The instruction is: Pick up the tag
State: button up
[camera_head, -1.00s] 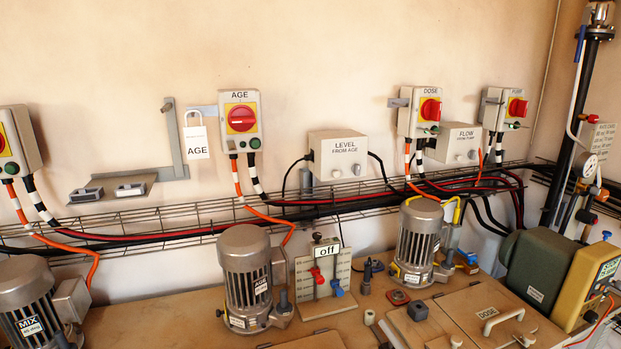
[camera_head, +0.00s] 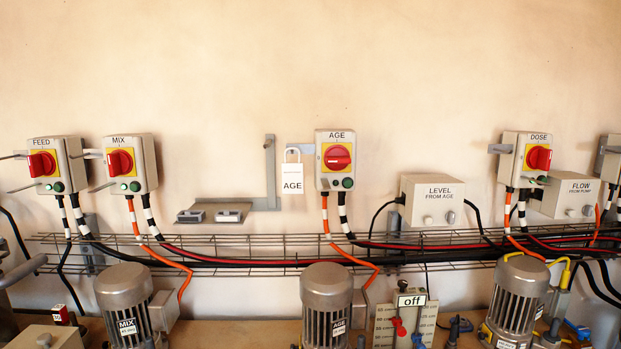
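A grey bracket with a small shelf (camera_head: 228,212) stands left of the tag. A wire cable tray (camera_head: 250,245) with cables runs below. Motors (camera_head: 325,300) stand along the bench. FEED and MIX switch boxes (camera_head: 130,165) are at left, the LEVEL box (camera_head: 432,202) at right.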

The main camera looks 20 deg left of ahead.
aim_at(292, 173)
jog(key=k+j, duration=0.1)
jog(key=j, duration=0.25)
jog(key=k+j+u, duration=0.1)
jog(key=j, duration=0.3)
jog(key=k+j, duration=0.1)
jog(key=j, duration=0.25)
jog(key=k+j+u, duration=0.1)
jog(key=j, duration=0.3)
